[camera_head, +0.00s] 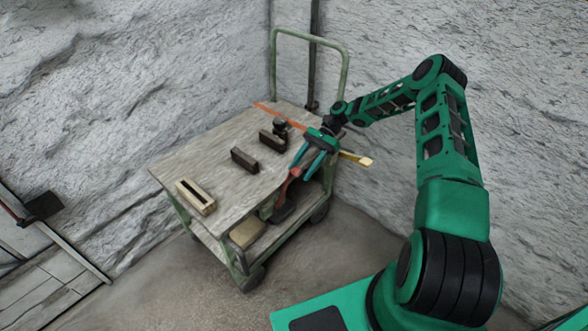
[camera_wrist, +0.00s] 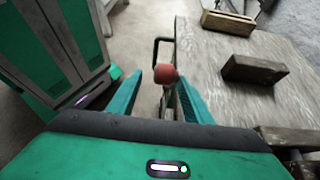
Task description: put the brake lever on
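My gripper (camera_head: 308,163) is open over that side of the cart. In the wrist view my gripper's teal fingertips (camera_wrist: 159,77) stand on both sides of the knob. The right fingertip looks very close to the knob, and a small gap shows on the left. I cannot tell whether either finger touches. The lever's lower end is hard to make out.
The cart top carries a pale slotted block (camera_head: 195,197) and dark blocks (camera_head: 245,160). A black bracket (camera_wrist: 157,50) stands near the knob in the wrist view. A yellow bar (camera_head: 356,159) sticks out beside my gripper. Rough walls stand behind; floor in front is clear.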

